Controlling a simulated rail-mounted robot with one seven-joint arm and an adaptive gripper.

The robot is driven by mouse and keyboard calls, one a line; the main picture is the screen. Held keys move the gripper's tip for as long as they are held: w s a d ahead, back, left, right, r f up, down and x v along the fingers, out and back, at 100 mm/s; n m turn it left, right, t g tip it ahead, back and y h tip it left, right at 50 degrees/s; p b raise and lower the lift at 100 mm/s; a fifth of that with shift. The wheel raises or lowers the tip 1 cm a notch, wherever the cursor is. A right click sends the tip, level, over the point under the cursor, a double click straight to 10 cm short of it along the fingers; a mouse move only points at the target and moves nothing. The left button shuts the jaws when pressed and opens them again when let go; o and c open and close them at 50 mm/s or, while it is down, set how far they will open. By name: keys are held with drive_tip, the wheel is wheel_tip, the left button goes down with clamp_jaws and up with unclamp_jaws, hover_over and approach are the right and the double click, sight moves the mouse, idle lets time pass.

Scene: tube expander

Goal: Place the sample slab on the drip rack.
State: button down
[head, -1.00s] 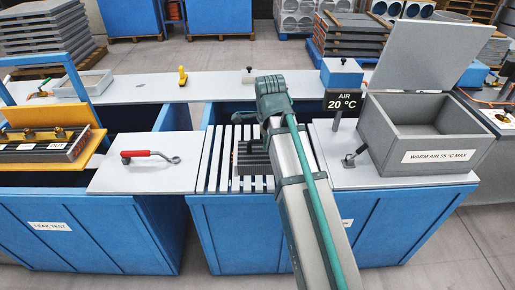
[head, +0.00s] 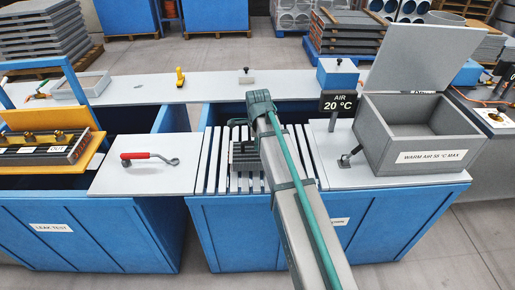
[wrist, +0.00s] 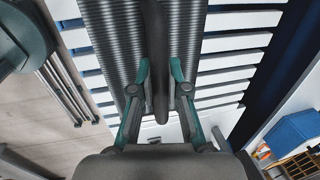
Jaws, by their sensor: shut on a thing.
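The sample slab (head: 243,157) is dark grey and finely ribbed. In the head view it shows just left of my arm, over the white slats of the drip rack (head: 212,165); my arm hides part of it. In the wrist view the ribbed slab (wrist: 111,35) lies over the rack's slats (wrist: 235,62), roughly square to them. I cannot tell whether the slab touches the slats.
A red-handled tool (head: 150,157) lies on the left panel. A yellow tray (head: 45,150) is at far left.

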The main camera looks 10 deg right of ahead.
sight(258, 155)
drive_tip(key=shift+w+f, duration=0.15)
drive_tip(key=shift+f, duration=1.45)
drive_tip(key=shift+f, duration=0.1)
drive_tip(key=c, duration=1.2)
unclamp_jaws()
drive_tip(key=shift+o, duration=0.2)
wheel_tip(258, 155, up, 12)
drive_tip(key=s+b, duration=0.1)
drive_tip(key=s, duration=0.1)
drive_tip(key=shift+s+a+b, duration=0.15)
drive_tip(key=shift+s+b, duration=0.05)
drive_tip(key=shift+b, duration=0.2)
drive_tip(key=shift+f, duration=0.1)
